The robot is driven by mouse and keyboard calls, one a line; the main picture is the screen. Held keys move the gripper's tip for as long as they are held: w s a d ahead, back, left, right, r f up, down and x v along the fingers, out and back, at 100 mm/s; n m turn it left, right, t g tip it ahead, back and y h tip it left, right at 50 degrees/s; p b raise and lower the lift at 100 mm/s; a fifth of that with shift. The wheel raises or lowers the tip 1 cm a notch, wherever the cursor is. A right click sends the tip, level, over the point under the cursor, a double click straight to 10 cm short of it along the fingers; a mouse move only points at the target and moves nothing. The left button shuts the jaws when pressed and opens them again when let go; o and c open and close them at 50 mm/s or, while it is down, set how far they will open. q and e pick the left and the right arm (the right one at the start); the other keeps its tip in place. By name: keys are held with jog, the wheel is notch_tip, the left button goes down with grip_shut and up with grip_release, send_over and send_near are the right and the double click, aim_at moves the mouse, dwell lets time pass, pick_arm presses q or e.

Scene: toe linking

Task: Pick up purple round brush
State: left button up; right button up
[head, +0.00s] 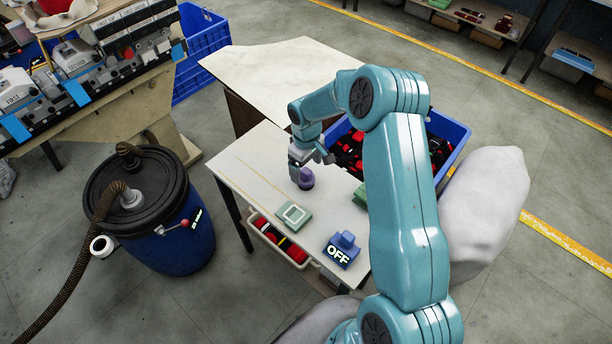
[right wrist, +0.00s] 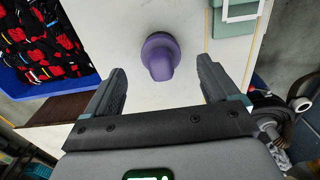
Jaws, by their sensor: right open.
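The purple round brush (head: 306,178) stands on the small white table (head: 262,170), with a purple knob on top and a dark base. My right gripper (head: 312,157) is right above and beside it in the head view. In the right wrist view the brush (right wrist: 160,57) lies ahead of my open right gripper (right wrist: 160,85), roughly centred between the two fingers and slightly beyond their tips. No finger visibly touches it. My left gripper is not in view.
A green-grey block with a white square (head: 293,215) and a blue block marked OFF (head: 341,250) are on the table. A blue crate (head: 447,125) of red and black items stands behind my arm. A blue drum (head: 180,241) is left.

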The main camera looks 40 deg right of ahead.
aim_at(306, 170)
jog(key=shift+a+f, duration=0.15)
jog(key=shift+f, duration=0.15)
notch_tip(306, 170, down, 4)
jog(key=shift+s+r+p, duration=0.1)
jog(key=shift+s+p, duration=0.05)
jog(key=shift+p, duration=0.65)
jog(key=shift+w+f, duration=0.2)
jog(key=shift+f, duration=0.25)
jog(key=shift+r, duration=0.1)
jog(key=shift+s, duration=0.15)
jog(key=shift+c, duration=0.9)
jog(key=c, duration=1)
jog(key=shift+r, duration=0.15)
